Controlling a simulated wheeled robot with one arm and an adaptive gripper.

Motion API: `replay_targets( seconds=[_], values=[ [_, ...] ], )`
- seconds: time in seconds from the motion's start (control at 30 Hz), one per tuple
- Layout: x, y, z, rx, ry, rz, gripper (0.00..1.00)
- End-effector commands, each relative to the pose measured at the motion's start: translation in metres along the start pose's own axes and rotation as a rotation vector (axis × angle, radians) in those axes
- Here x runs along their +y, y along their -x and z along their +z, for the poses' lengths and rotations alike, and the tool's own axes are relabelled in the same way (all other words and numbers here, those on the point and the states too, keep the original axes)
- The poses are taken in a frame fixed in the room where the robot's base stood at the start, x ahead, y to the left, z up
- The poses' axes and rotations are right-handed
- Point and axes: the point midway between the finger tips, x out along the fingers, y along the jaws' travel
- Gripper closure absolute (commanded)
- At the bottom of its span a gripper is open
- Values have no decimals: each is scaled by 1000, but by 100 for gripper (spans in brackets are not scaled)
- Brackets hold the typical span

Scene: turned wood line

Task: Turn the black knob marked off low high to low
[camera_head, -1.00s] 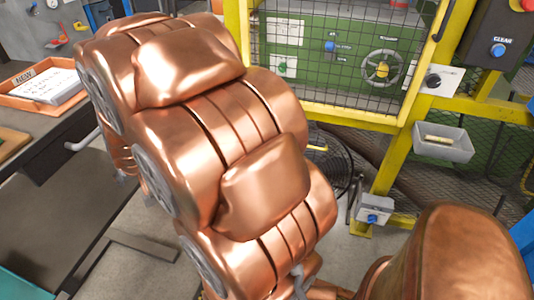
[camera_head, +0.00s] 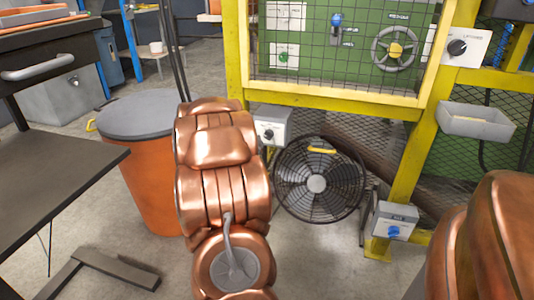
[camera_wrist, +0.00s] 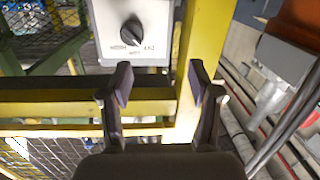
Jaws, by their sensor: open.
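A black knob (camera_wrist: 132,32) sits on the face of a light grey box (camera_wrist: 105,12) at the top of the wrist view. Small dark lettering is around the knob, too blurred to read surely; a pale line on the knob runs on a slant. In the head view a similar grey box (camera_head: 285,121) with a dark knob (camera_head: 269,134) is on the yellow frame beside the fan, just right of my copper arm. My gripper (camera_wrist: 160,85) is open and empty, its fingertips apart below the box, not touching the knob. My arm hides the gripper in the head view.
A black fan (camera_head: 317,183) stands below the yellow frame (camera_head: 330,97). Another black knob (camera_head: 457,47) is on a white plate at upper right. A blue knob (camera_head: 394,231) is on a low box. An orange drum (camera_head: 150,190) stands left of my arm, near a dark table (camera_head: 50,175).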

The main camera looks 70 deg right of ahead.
Motion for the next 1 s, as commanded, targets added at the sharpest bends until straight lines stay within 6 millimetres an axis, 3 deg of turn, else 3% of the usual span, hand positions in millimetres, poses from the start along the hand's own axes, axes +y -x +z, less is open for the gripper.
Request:
replay_targets(
  seconds=[0.03, 0.23, 1.0],
  values=[
    [12, -6, 14, 21, 8, 30, 39],
    [34, -14, 18, 71, 23, 84, 39],
    [40, -87, 12, 72, 23, 85, 39]
  ],
)
